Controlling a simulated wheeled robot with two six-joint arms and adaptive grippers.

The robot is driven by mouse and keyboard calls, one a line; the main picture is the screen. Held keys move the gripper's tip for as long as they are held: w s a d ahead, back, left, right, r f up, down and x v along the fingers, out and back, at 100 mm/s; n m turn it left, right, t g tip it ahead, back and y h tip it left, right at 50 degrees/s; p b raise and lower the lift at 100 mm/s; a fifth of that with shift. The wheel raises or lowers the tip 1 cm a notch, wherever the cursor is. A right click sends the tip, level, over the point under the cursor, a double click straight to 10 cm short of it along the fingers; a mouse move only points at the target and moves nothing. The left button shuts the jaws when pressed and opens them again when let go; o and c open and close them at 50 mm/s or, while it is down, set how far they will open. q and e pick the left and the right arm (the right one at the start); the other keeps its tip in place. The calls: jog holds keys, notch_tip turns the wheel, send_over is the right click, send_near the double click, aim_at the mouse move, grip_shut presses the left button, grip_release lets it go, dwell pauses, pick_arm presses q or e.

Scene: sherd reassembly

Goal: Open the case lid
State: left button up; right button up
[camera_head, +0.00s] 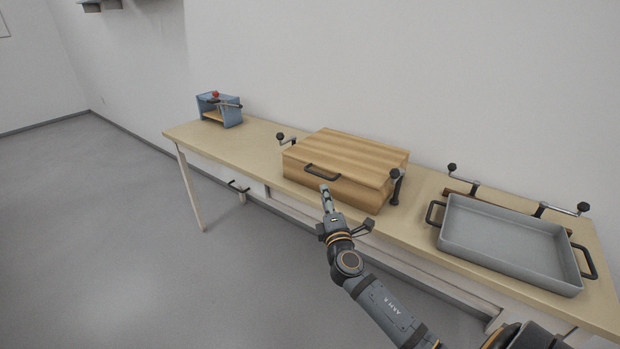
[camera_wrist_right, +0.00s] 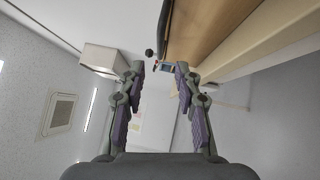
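The wooden case (camera_head: 345,160) stands on the table with its lid shut. A dark bar handle (camera_head: 322,172) is on its front side. My right gripper (camera_head: 325,190) is in front of the case, just below the handle; whether it touches the handle I cannot tell. In the right wrist view its two fingers (camera_wrist_right: 159,70) are apart with nothing between them. The wooden case side (camera_wrist_right: 200,25) shows at upper right there, with a dark curved bar (camera_wrist_right: 165,20), apparently the handle, beside it. My left gripper is not in view.
The long table (camera_head: 262,150) also bears a grey tray (camera_head: 505,240) with dark handles at right and a blue box (camera_head: 228,114) at far left. Floor in front is clear.

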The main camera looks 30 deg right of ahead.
aim_at(320, 175)
jog(key=x, duration=1)
jog(key=shift+d, duration=0.1)
jog(key=shift+c, duration=0.2)
grip_shut()
